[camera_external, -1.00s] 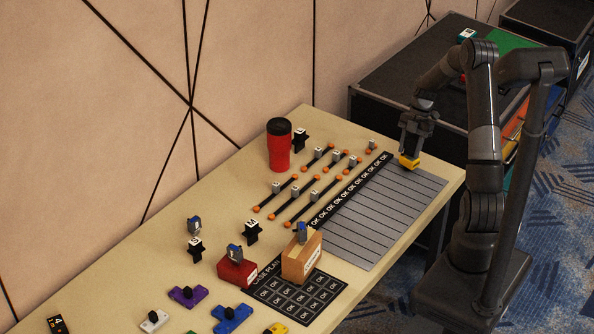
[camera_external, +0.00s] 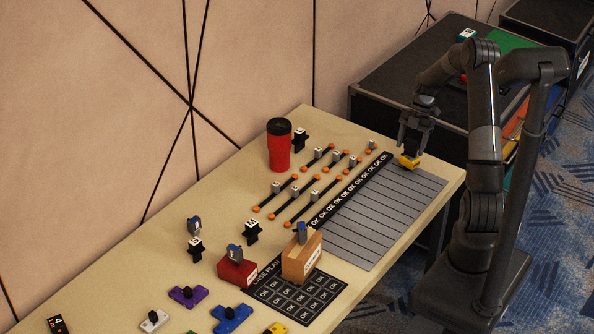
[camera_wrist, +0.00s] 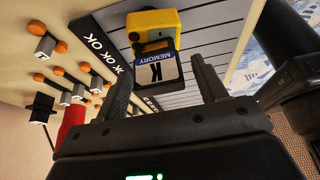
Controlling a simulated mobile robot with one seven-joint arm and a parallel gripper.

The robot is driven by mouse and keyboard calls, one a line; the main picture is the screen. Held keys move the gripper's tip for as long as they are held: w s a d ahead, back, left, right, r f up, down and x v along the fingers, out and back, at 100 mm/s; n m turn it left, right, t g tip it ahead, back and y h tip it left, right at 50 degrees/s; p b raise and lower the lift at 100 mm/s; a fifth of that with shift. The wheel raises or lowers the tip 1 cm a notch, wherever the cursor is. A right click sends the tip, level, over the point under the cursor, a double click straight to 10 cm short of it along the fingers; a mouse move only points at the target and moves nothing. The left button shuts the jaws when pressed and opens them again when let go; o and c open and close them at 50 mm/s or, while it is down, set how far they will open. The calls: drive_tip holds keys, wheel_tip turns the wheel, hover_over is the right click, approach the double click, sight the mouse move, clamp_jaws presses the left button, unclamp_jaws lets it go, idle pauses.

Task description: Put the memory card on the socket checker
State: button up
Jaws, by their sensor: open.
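A dark memory card with a white "MEMORY" label (camera_wrist: 157,70) stands against or in a yellow block (camera_wrist: 152,30); I cannot tell how deep it is seated. The yellow block (camera_external: 409,162) is on the far right end of the grey lined panel. My gripper (camera_external: 411,145) is above it, pointing down. In the wrist view my gripper (camera_wrist: 165,92) is open, with one finger on each side of the card and gaps between. No part in view is clearly labelled as the socket checker.
Dark rods with orange ends (camera_external: 290,193) lie left of the grey panel (camera_external: 375,220). A red tumbler (camera_external: 279,148) stands behind them. A wooden block (camera_external: 301,262) and red block (camera_external: 237,273) stand nearer the front. Coloured pieces lie at the front left.

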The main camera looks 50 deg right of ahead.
drive_tip(key=v, duration=1)
drive_tip(key=shift+r, duration=0.4)
drive_tip(key=s+a+r+m+h, duration=0.15)
drive_tip(key=a+r+m, duration=0.35)
drive_tip(key=a, duration=0.5)
drive_tip(key=a+r+m+h, duration=0.2)
drive_tip(key=a+r+h, duration=0.1)
drive_tip(key=a+r, duration=0.6)
drive_tip(key=s+a+r+m+t, duration=0.2)
drive_tip(key=s+a+m+t, duration=0.3)
drive_tip(key=s+a+m, duration=0.6)
drive_tip(key=shift+s+a+r+t, duration=0.3)
drive_tip(key=shift+s+a, duration=1.45)
drive_tip(key=shift+a, duration=1.35)
